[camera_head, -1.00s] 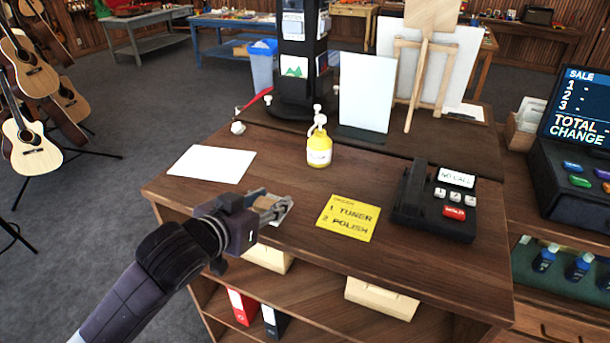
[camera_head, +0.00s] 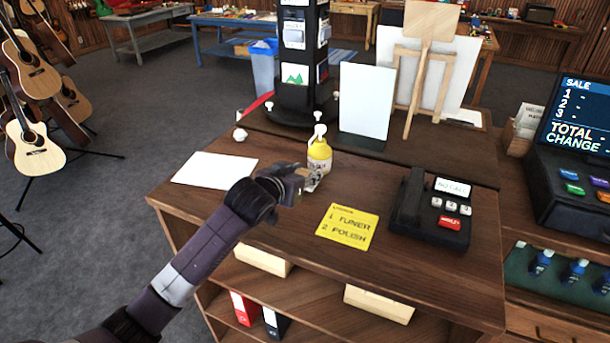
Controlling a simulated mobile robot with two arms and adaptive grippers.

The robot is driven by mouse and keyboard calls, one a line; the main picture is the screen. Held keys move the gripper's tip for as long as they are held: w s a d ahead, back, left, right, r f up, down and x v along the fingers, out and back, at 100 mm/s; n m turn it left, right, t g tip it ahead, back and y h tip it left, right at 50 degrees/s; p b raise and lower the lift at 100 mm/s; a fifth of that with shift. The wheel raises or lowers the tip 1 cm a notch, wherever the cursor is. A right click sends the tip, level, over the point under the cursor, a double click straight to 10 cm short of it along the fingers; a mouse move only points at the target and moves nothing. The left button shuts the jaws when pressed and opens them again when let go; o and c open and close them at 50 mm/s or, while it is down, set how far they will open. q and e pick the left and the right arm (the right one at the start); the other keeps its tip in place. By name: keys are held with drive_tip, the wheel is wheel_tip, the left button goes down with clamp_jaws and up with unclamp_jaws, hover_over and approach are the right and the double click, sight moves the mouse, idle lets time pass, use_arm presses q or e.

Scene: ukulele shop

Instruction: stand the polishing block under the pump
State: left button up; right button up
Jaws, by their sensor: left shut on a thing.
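The pump is a yellow bottle (camera_head: 320,157) with a white pump top, upright on the wooden counter (camera_head: 405,275). My left gripper (camera_head: 312,180) is close in front of the bottle, at its lower left in the picture, and covers part of its base. The gripper is shut on a small block; its pale tan side showed between the fingers a second ago and is now mostly hidden by the gripper. I cannot tell whether the block touches the counter or the bottle. My right gripper is not in view.
A yellow note (camera_head: 347,227) lies in front of the bottle, with a black telephone (camera_head: 432,210) to its right. A white sheet (camera_head: 213,169) lies to the left. A white panel (camera_head: 366,100) and a dark display stand (camera_head: 298,75) stand behind.

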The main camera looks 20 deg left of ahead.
use_arm(q)
drive_tip(key=shift+s+f, duration=0.1)
drive_tip(key=shift+f, duration=0.8)
drive_tip(key=shift+f, duration=0.1)
drive_tip(key=shift+f, duration=0.1)
drive_tip(key=o, duration=1.2)
drive_tip(key=shift+o, duration=0.2)
drive_tip(key=shift+r, duration=0.2)
drive_tip(key=shift+s, duration=0.2)
drive_tip(key=b+v, duration=0.2)
drive_tip(key=v, duration=0.9)
drive_tip(key=shift+s+r, duration=0.15)
drive_tip(key=shift+s, duration=0.1)
